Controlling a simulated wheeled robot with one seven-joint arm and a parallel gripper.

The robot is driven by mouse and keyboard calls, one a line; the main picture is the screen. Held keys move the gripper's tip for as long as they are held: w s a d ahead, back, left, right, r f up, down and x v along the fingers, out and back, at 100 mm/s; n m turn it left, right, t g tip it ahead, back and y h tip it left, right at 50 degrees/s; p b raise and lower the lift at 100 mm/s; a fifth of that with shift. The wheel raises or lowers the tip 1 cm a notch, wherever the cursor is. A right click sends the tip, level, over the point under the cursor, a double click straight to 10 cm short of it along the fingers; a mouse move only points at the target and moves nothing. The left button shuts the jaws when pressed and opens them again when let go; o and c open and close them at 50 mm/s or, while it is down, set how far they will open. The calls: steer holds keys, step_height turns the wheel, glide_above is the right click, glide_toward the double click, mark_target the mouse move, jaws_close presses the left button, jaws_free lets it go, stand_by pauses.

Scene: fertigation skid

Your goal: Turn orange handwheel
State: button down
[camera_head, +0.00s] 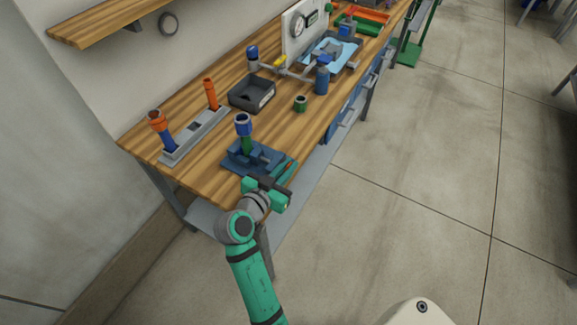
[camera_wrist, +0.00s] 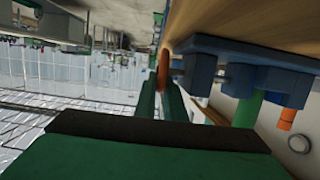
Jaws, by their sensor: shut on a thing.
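My gripper (camera_head: 287,172) is at the front edge of the wooden bench, beside a blue base fixture (camera_head: 238,163) that carries an upright green pipe with a blue top. In the wrist view the orange handwheel (camera_wrist: 164,62) shows nearly edge-on at the tips of my two green fingers (camera_wrist: 160,90). The fingers are closed on its rim. The handwheel is at the end of the blue fixture (camera_wrist: 205,70), which lies to the right in that view. In the head view the handwheel is hidden by my gripper.
A grey rack (camera_head: 195,135) with orange-topped parts stands left on the bench (camera_head: 190,95). A dark tray (camera_head: 240,96), a small green cup (camera_head: 300,103) and a blue cylinder (camera_head: 321,82) stand farther back. The floor (camera_head: 420,170) to the right is clear.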

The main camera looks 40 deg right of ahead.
steer(key=c, duration=2.1)
jaws_free()
steer(key=shift+a, duration=0.1)
steer(key=v, duration=1)
steer(key=shift+s+a+r, duration=0.15)
steer(key=shift+a, duration=0.15)
